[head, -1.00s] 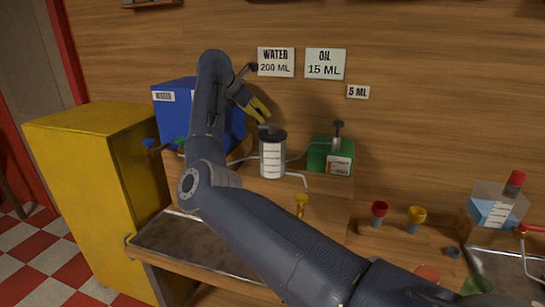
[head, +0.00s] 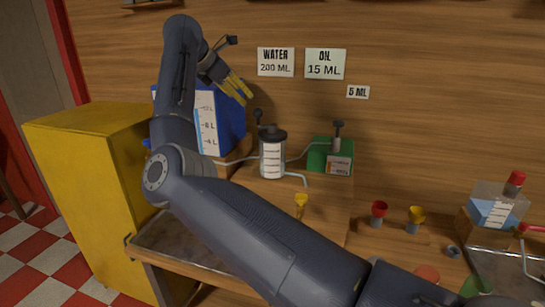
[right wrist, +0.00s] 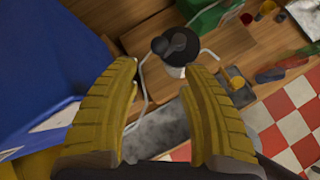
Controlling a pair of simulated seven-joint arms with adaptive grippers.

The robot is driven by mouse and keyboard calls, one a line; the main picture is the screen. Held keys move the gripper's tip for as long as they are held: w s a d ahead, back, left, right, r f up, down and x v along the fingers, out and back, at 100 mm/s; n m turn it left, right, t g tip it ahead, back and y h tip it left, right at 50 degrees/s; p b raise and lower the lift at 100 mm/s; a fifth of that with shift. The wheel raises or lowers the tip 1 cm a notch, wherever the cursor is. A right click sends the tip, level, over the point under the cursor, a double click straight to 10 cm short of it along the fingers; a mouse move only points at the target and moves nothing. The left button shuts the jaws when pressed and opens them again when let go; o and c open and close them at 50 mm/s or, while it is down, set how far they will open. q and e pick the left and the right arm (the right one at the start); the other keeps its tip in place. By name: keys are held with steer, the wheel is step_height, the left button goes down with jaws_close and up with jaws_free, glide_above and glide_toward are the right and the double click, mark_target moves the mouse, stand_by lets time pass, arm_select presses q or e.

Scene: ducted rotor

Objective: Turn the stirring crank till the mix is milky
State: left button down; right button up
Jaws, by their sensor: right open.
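The mixing jar (head: 272,160) stands on the wooden bench, a clear cylinder with a white scale and a dark lid. Its crank (head: 258,114) rises from the lid with a dark knob at the left; how milky the contents are I cannot tell. My right gripper (head: 238,88) is open and empty, above and left of the jar, apart from the crank. In the right wrist view the dark lid (right wrist: 182,47) and crank knob (right wrist: 160,45) show beyond the open yellow fingers (right wrist: 160,75). My left gripper is not in view.
A blue water tank (head: 228,125) stands left of the jar, partly behind my arm. A green oil can (head: 320,152) with a pump stands right. Thin pipes reach the jar from both sides. A yellow cabinet (head: 85,170) is at left; small red and yellow cups stand right.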

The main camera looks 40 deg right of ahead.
steer(key=shift+r, duration=2.5)
steer(key=v, duration=1.2)
